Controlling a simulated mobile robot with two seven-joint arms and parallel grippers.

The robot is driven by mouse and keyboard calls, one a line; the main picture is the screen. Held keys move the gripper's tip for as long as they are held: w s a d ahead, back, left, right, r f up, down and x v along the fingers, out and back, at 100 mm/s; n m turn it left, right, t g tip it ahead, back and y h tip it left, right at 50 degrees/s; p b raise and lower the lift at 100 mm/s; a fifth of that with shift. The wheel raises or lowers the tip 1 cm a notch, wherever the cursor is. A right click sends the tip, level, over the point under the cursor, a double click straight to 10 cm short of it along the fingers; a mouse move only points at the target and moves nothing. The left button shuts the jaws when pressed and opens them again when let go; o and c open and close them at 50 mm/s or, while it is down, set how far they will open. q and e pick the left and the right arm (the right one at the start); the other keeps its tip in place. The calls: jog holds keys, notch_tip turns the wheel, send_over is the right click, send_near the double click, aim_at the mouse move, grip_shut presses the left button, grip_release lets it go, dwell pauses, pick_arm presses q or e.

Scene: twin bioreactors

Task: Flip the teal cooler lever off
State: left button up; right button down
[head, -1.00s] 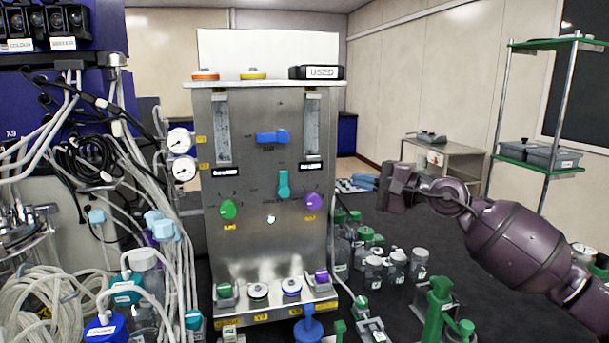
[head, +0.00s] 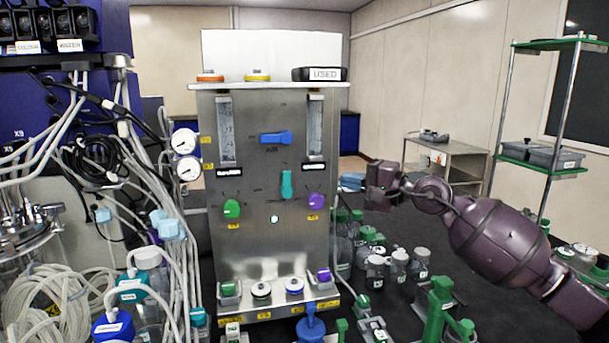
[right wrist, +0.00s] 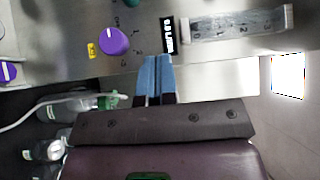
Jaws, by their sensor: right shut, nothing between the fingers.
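The teal cooler lever (head: 286,184) is on the steel panel (head: 265,235), roughly upright, below the blue lever (head: 276,138). It also shows in part at the top edge of the right wrist view (right wrist: 131,2). My right gripper (head: 372,187) is to the right of the panel in the head view, apart from the lever. In the right wrist view its blue fingertips (right wrist: 155,62) are together with nothing between them, in front of the panel's edge near the purple knob (right wrist: 113,41). My left gripper is not in view.
A green knob (head: 232,208) sits left of the teal lever. Tubing and cables (head: 150,190) crowd the panel's left side. Several bottles (head: 398,262) and a green stand (head: 436,305) are on the dark bench at the right, below my right arm.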

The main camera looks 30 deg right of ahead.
aim_at(286, 183)
jog(key=p+x, duration=0.1)
jog(key=x, duration=0.5)
jog(key=shift+w+a+r, duration=0.2)
jog(key=shift+w+a, duration=0.05)
jog(key=shift+w, duration=0.05)
jog(key=shift+w+a+p, duration=0.25)
jog(key=shift+a+p, duration=0.15)
jog(key=shift+a, duration=0.15)
jog(key=shift+w+a+p, duration=0.2)
jog(key=shift+a+p, duration=0.2)
jog(key=shift+a, duration=0.1)
jog(key=shift+w+a+f+p, duration=0.1)
jog(key=shift+a+p, duration=0.1)
jog(key=shift+a, duration=0.25)
jog(key=shift+w+a+f+p, duration=0.1)
jog(key=shift+a+p, duration=0.05)
jog(key=shift+a, duration=0.3)
pick_arm(q)
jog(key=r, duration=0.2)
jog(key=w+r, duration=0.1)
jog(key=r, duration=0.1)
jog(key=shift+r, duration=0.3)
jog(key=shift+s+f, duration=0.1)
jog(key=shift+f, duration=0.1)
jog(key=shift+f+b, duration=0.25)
jog(key=shift+b, duration=0.1)
pick_arm(e)
jog(key=shift+a+r+g, duration=0.1)
jog(key=shift+a+g, duration=0.05)
jog(key=shift+g, duration=0.15)
